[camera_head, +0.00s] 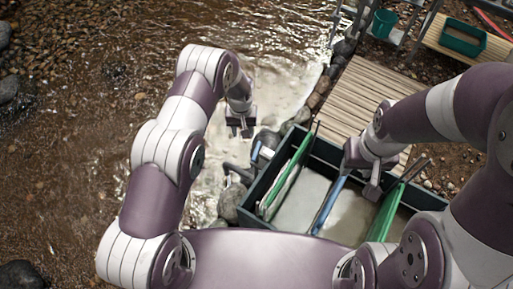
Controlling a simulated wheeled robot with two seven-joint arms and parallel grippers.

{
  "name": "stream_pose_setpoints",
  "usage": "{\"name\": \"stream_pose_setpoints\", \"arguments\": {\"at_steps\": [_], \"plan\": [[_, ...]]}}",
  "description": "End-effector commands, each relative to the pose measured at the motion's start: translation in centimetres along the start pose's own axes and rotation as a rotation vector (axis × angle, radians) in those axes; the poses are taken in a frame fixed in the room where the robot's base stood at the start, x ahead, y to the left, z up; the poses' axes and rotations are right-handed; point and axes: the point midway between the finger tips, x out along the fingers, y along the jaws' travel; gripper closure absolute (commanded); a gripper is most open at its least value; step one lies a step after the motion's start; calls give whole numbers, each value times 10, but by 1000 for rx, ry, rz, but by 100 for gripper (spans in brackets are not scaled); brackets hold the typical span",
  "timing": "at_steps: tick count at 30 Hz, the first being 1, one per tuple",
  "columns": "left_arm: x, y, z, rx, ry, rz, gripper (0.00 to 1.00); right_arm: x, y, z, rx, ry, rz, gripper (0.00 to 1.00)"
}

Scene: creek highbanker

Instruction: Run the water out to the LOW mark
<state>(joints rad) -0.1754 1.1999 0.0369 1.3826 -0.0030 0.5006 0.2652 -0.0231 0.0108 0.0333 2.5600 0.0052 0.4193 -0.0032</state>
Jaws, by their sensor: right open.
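A dark green box (260,187) stands in front of me at the creek's edge, with murky grey water (300,204) in it. I cannot make out a LOW mark. A green panel (290,168) and a blue bar (328,205) cross the box, and another green panel (386,213) stands at its right. My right gripper (371,190) is open above the box, between the blue bar and the right green panel. My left gripper (240,130) hangs over the creek, left of the box; its jaw gap is too small to judge.
A dark pipe-like fitting (236,171) sticks out left of the box, near rocks (231,203). A slatted wooden platform (362,98) lies behind the box. A green bucket (383,23) and a green tray (463,38) stand at the back right. Shallow creek water (80,130) fills the left.

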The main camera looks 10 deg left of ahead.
Motion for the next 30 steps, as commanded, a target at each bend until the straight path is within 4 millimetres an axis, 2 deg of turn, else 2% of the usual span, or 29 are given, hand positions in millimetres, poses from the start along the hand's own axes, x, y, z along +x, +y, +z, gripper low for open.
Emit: {"name": "stream_pose_setpoints", "arguments": {"at_steps": [5,12,16,22,28,30], "plan": [[-33,0,-1,0,5,1,57,9,0,1,0,0,0,57],[-90,0,0,0,3,1,57,19,0,2,0,0,0,57],[-110,0,0,0,2,1,57,22,0,3,0,0,0,57],[-122,0,0,0,0,0,57,22,0,3,0,0,0,57],[-122,0,0,0,0,0,57,22,0,3,0,0,0,57],[-114,2,1,4,-1,0,57,30,0,3,0,0,0,57]]}}
